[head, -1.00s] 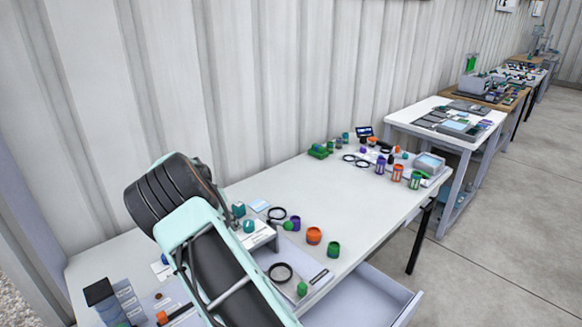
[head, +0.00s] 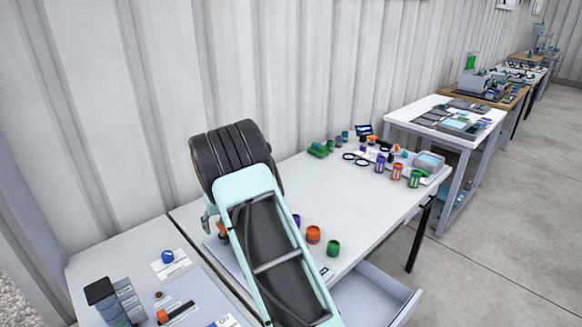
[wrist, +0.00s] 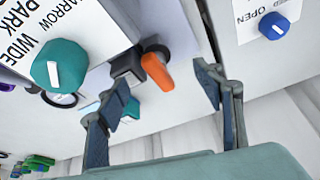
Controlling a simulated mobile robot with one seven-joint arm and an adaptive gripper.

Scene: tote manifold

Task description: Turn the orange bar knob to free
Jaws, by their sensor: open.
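The orange bar knob (wrist: 156,72) shows in the wrist view as a short, rounded orange bar in front of a dark round mount on a grey box. My gripper (wrist: 167,95) is open, its fingers apart on the left and right of the picture. The bar lies beyond the fingertips, within the gap between them as seen, nearer the left finger; I see no contact. In the head view my arm hides most of this spot; part of my gripper (head: 208,222) shows beside a small orange piece (head: 221,229).
In the wrist view a teal knob (wrist: 60,65) sits by a label reading NARROW, PARK, WIDE. A blue knob (wrist: 274,25) is on a white card at right. In the head view, orange (head: 313,234) and green (head: 333,248) cups stand right of my arm.

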